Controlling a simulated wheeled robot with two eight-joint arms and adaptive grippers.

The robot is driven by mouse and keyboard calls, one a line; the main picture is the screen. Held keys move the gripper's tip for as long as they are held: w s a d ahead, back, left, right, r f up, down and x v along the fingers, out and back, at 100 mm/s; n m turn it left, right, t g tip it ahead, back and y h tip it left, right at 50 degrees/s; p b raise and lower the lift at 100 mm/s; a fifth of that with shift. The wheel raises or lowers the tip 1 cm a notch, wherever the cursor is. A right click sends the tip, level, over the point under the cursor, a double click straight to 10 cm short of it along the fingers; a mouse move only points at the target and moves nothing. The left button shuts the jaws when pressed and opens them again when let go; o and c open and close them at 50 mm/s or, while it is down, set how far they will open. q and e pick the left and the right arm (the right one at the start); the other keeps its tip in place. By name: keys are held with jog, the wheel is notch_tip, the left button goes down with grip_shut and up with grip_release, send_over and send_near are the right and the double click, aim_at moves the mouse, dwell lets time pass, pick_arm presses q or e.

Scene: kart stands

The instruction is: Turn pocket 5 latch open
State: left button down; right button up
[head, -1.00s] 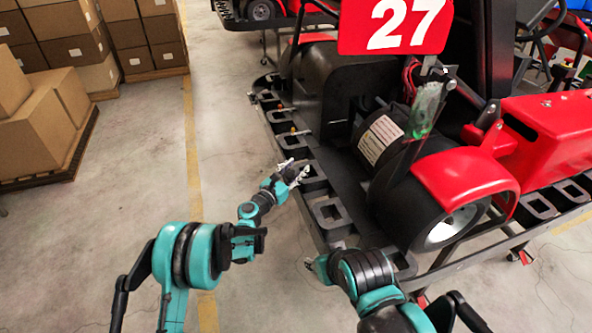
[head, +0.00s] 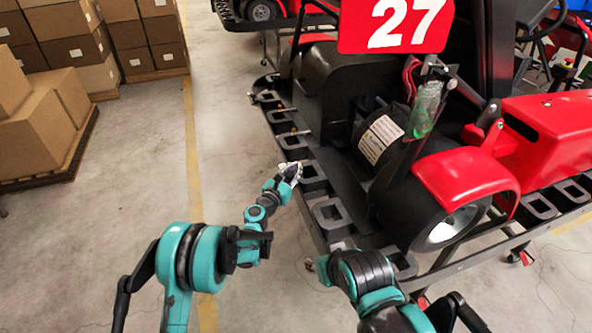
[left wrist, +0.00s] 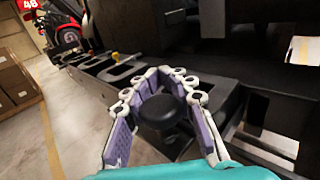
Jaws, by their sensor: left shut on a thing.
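A row of black square pockets (head: 328,213) runs along the near side of the kart stand. My left gripper (head: 290,170) is at the edge of this row, at a pocket in its middle. In the left wrist view my left gripper (left wrist: 160,88) has its white-and-purple fingers around a black round knob (left wrist: 165,113) and is shut on it. I cannot tell the pocket's number. The knob is hidden by the fingers in the head view. My right gripper (head: 318,268) is low beside the near end of the stand, mostly hidden by my right arm.
A red and black kart (head: 465,175) with a 27 plate (head: 395,25) stands over the pockets. Small brass-coloured pins (head: 294,132) stick out farther along the row. Cardboard boxes (head: 35,120) stand at the left. The floor between them is clear.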

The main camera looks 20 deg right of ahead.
pick_arm(q)
jog(key=shift+w+a+n+t+y+b, duration=0.2)
jog(key=shift+n+t+y, duration=0.55)
jog(key=shift+y, duration=0.3)
jog(key=shift+w+a+n+t+y+b, duration=0.1)
jog(key=shift+a+n+t+y+b, duration=0.1)
jog(key=shift+n+t+y, duration=0.6)
jog(key=shift+w+a+n+t+y+b, duration=0.15)
jog(key=shift+n+t+y, duration=0.3)
jog(key=shift+n+y, duration=0.65)
jog(key=shift+a+m+y, duration=0.1)
jog(key=shift+m+y, duration=0.15)
jog(key=c, duration=1.3)
grip_release()
jog(key=shift+s, duration=0.1)
jog(key=v, duration=1.2)
